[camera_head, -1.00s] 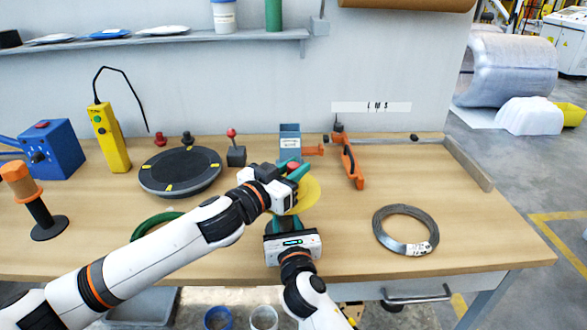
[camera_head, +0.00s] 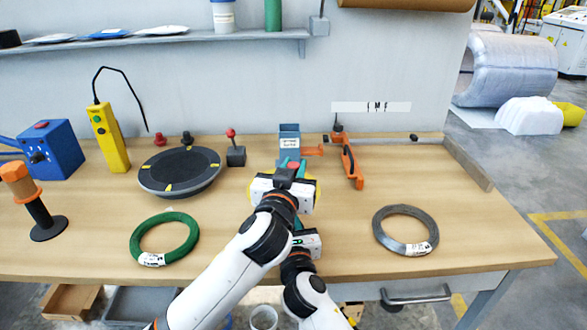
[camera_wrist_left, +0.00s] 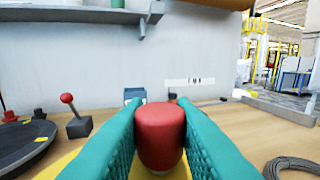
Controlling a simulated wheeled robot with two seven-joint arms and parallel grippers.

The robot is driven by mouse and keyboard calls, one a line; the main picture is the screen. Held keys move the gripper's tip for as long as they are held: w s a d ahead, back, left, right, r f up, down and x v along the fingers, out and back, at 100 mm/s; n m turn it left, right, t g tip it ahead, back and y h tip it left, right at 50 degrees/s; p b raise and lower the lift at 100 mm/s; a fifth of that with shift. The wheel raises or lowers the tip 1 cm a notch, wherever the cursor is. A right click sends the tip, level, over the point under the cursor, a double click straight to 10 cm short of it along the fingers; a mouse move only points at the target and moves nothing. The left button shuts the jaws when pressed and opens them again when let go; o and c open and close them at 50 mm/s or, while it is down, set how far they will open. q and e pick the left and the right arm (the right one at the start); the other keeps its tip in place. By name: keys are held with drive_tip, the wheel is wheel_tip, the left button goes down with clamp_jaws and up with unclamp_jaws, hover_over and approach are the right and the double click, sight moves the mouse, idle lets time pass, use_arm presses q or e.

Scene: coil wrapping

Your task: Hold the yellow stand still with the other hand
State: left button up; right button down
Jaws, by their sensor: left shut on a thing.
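The yellow stand (camera_head: 317,190) is mostly hidden behind my left gripper in the head view. In the left wrist view its yellow surface (camera_wrist_left: 55,166) shows low, under the fingers. A red rounded knob (camera_wrist_left: 160,133) stands above the yellow surface. My left gripper (camera_head: 293,167) has its teal fingers shut on the red knob, one on each side. My right gripper (camera_head: 306,242) is low, just in front of the stand.
A green coil (camera_head: 165,238) lies at the left front and a grey wire coil (camera_head: 405,230) at the right. A dark round turntable (camera_head: 180,171), a blue dispenser (camera_head: 289,142) and an orange tool (camera_head: 352,166) stand behind.

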use_arm(q)
drive_tip(key=shift+n+t+y, duration=0.3)
drive_tip(key=shift+n+y, duration=0.9)
drive_tip(key=shift+y, duration=0.9)
drive_tip(key=o, duration=1)
drive_tip(key=shift+s, duration=0.1)
drive_tip(key=s, duration=1.1)
drive_tip(key=shift+s+a, duration=0.15)
drive_tip(key=shift+s, duration=0.25)
